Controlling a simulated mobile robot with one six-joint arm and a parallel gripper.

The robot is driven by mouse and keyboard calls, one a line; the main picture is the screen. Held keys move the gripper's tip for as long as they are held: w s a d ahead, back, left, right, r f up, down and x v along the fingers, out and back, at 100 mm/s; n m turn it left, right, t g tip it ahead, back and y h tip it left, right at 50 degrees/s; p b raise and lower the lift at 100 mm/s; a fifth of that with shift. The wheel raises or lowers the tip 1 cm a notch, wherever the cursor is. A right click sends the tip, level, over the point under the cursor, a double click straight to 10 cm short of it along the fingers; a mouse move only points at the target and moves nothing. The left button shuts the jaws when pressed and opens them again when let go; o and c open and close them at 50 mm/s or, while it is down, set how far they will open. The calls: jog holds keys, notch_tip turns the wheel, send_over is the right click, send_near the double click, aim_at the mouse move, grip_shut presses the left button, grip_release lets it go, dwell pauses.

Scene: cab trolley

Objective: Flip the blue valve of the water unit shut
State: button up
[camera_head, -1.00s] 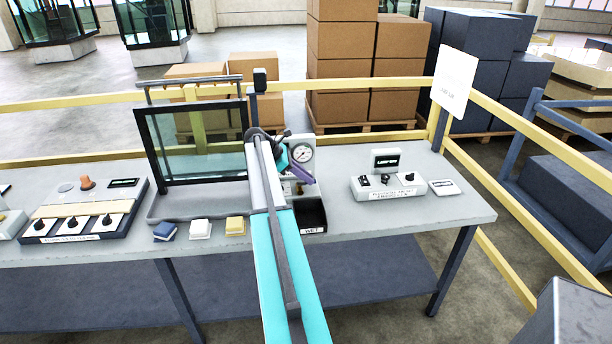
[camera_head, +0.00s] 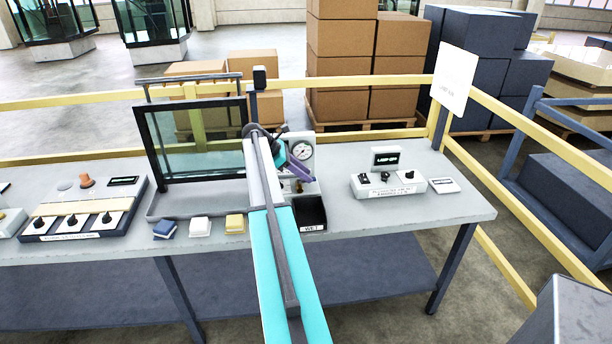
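The water unit (camera_head: 312,139) is a pale panel with a round gauge (camera_head: 302,150) at the back of the grey table, right of the framed glass pane. My arm reaches over the table and covers the unit's left part. My gripper (camera_head: 301,171), with a purple part at its end, is in front of the unit just below the gauge. A small brass-coloured fitting shows beneath it. The blue valve cannot be made out; it may be behind my arm or gripper. The fingers are too small to tell whether they are open or shut.
The glass pane (camera_head: 200,140) stands in a tray left of my arm. A black bin (camera_head: 311,212) marked WET sits below my gripper. Several folded cloths (camera_head: 200,228) lie at the front edge. A control box (camera_head: 388,187) stands to the right, with clear tabletop between.

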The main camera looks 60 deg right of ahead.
jog(key=b+v, duration=0.2)
jog(key=v, duration=1)
jog(key=shift+w+a+r, duration=0.15)
jog(key=shift+w+r, duration=0.05)
jog(key=shift+r, duration=0.1)
jog(key=shift+r, duration=0.1)
